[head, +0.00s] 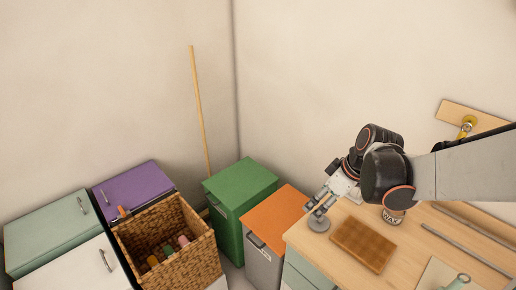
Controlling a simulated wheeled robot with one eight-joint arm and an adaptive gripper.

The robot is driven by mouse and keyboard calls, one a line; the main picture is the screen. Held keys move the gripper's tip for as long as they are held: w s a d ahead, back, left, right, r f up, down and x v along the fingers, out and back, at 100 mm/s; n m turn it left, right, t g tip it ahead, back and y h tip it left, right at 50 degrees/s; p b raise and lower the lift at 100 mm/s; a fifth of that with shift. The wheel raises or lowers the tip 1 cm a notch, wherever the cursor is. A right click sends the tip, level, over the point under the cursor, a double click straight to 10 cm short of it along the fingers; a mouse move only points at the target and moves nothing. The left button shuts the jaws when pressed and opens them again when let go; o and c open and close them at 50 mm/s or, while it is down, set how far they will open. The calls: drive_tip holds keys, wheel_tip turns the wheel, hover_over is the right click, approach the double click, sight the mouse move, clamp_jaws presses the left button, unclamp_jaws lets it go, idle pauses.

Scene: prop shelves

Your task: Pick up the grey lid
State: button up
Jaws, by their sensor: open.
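The grey lid (318,225) is a small round disc near the left end of the light wooden worktop (408,262). My gripper (318,207) points down at the lid from the upper right, with its fingertips at or just above the lid's top. Its jaws are open. The fingers cover part of the lid, and I cannot tell whether they touch it.
A brown wooden board (363,244) lies right of the lid. A wax tin (393,215) stands behind the board. Green (242,185) and orange-topped (275,212) cabinets stand left of the worktop. A wicker basket (185,255) holds several coloured items.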

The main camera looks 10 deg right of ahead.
drive_tip(key=m+b, duration=0.1)
drive_tip(key=b, duration=0.1)
approach(321, 217)
drive_tip(key=b+x, duration=0.5)
drive_tip(key=x, duration=0.5)
drive_tip(key=shift+w+f, duration=0.2)
drive_tip(key=shift+f, duration=0.15)
drive_tip(key=c, duration=0.9)
